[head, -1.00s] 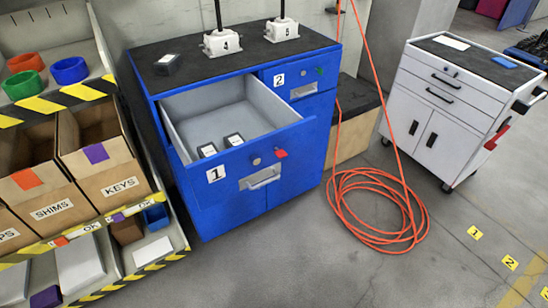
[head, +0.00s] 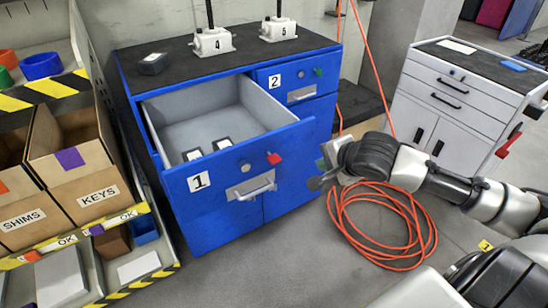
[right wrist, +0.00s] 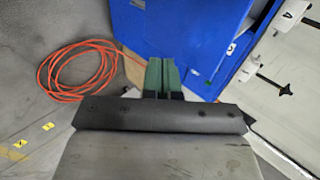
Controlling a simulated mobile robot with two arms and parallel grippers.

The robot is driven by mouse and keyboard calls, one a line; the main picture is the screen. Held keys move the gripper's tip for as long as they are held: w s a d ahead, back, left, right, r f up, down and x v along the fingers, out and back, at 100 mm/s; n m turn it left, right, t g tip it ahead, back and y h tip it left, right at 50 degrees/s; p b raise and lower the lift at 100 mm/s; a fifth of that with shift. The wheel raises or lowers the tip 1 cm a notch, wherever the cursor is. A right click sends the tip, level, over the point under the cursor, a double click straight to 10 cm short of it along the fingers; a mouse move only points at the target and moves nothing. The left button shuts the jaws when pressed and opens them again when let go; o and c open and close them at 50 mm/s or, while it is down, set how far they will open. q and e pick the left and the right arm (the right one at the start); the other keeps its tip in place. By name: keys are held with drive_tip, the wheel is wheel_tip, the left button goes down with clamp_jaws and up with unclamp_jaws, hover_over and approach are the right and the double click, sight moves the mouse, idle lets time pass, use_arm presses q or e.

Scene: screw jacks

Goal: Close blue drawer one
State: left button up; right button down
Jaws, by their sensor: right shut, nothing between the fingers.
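Blue drawer one (head: 222,178), marked with a white "1" label, is pulled well out of the blue cabinet (head: 300,190). Its front has a metal handle (head: 252,187), a round lock and a red tag (head: 274,158). My right gripper (head: 318,177) is shut and empty, to the right of the drawer front and apart from the handle. Its green fingertips (right wrist: 162,76) are together in the right wrist view, with the blue cabinet (right wrist: 185,30) beyond. My left gripper is not in view.
Drawer two (head: 302,90) beside it is shut. An orange hose coil (head: 385,235) lies on the floor below my right arm. A white tool cart (head: 455,105) stands at the right. A shelf with cardboard boxes (head: 75,190) stands close at the left.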

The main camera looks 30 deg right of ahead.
approach(289, 157)
drive_tip(key=x, duration=0.5)
drive_tip(key=shift+s+f+p, duration=0.1)
drive_tip(key=shift+f+p, duration=0.25)
drive_tip(key=shift+f, duration=0.2)
drive_tip(key=shift+w+f, duration=0.1)
drive_tip(key=shift+w, duration=0.6)
